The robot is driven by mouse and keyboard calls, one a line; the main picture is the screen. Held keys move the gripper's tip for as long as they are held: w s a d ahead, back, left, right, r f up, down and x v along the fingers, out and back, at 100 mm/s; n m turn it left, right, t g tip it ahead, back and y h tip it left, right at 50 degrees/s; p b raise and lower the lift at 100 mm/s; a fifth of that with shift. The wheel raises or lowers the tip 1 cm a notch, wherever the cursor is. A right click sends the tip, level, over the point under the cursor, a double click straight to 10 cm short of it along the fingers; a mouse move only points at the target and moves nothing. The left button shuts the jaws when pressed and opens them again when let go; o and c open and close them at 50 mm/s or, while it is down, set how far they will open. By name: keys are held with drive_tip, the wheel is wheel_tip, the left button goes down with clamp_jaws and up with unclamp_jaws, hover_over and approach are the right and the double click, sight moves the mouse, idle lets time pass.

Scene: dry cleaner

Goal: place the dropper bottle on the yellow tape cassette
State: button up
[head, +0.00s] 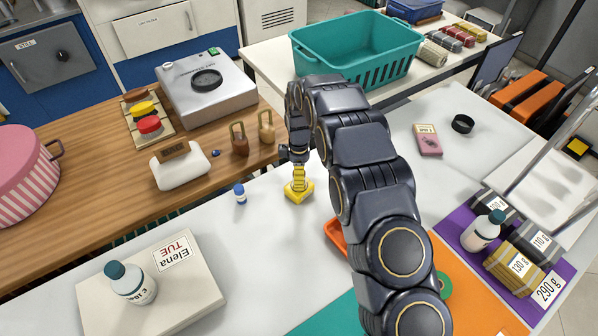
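A small white bottle with a blue cap (240,193), which looks like the dropper bottle, stands upright on the white table, left of my gripper. A yellow block (298,192), which looks like the yellow tape cassette, lies on the white table. My gripper (299,168) points down directly over the yellow block. A ribbed yellow part shows between the dark wrist and the block; I cannot tell whether it belongs to the gripper or the block. The fingers are too small and too hidden to show whether they are open or whether they touch the block. The bottle stands apart from both.
A pale box (195,300) with a larger teal-capped bottle (130,283) stands front left. An orange tray (334,234) is partly hidden by my arm. A purple mat (452,222) with another bottle and bundles lies right. White table is clear around the small bottle.

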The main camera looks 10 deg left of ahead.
wheel_tip(320, 180, up, 12)
drive_tip(key=shift+r, duration=0.15)
idle(0.5)
drive_tip(key=shift+s+d+r, duration=0.15)
drive_tip(key=shift+d+r, duration=0.1)
drive_tip(key=s+d+r+m, duration=1)
drive_tip(key=s+d+r, duration=0.1)
drive_tip(key=s+d, duration=0.25)
drive_tip(key=s+d+m, duration=0.3)
drive_tip(key=s+m, duration=0.2)
drive_tip(key=s, duration=0.6)
drive_tip(key=s+d+m+g, duration=0.1)
drive_tip(key=s+d+m, duration=0.3)
drive_tip(key=s, duration=0.7)
drive_tip(key=shift+r+m+g, duration=0.25)
drive_tip(key=shift+m+g, duration=0.05)
drive_tip(key=shift+m, duration=0.4)
